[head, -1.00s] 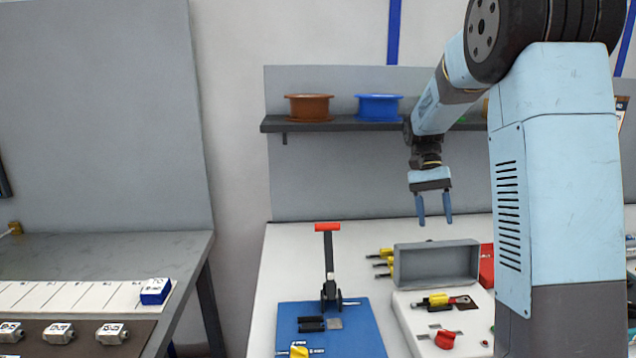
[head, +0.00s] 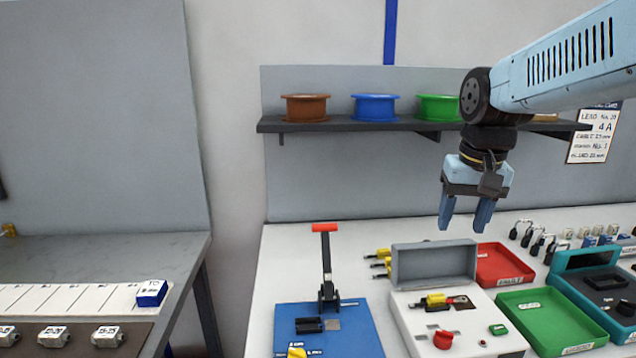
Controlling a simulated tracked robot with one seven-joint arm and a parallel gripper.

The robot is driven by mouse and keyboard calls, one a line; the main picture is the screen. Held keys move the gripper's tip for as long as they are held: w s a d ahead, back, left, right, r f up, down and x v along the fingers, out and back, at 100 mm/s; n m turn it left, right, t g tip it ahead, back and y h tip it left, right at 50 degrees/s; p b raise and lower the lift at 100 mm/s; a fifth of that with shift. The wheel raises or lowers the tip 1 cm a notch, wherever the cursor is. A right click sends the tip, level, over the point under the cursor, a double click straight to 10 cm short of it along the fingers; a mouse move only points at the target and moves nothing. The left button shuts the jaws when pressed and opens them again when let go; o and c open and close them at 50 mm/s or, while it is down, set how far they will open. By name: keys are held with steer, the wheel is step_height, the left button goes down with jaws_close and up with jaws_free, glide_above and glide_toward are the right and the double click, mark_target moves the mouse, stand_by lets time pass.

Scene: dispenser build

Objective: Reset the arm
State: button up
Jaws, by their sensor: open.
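My gripper (head: 466,213) hangs fingers-down in the air above the back part of the white bench, in front of the grey back panel. Its two blue fingers are apart with nothing between them. My light-blue arm comes in from the upper right.
Below stand a grey open-lidded box (head: 433,265), a red tray (head: 500,266), a green tray (head: 540,303) and a teal case (head: 590,262). A red-handled lever press (head: 326,265) stands on a blue mat (head: 350,335). A shelf (head: 340,125) with spools (head: 375,107) runs behind.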

steer(key=s+a+n+t, duration=0.1)
steer(key=s+t, duration=0.2)
steer(key=s, duration=0.5)
steer(key=shift+a+f+n+t, duration=0.2)
steer(key=shift+f+n+t, duration=0.1)
steer(key=shift+f+t, duration=0.1)
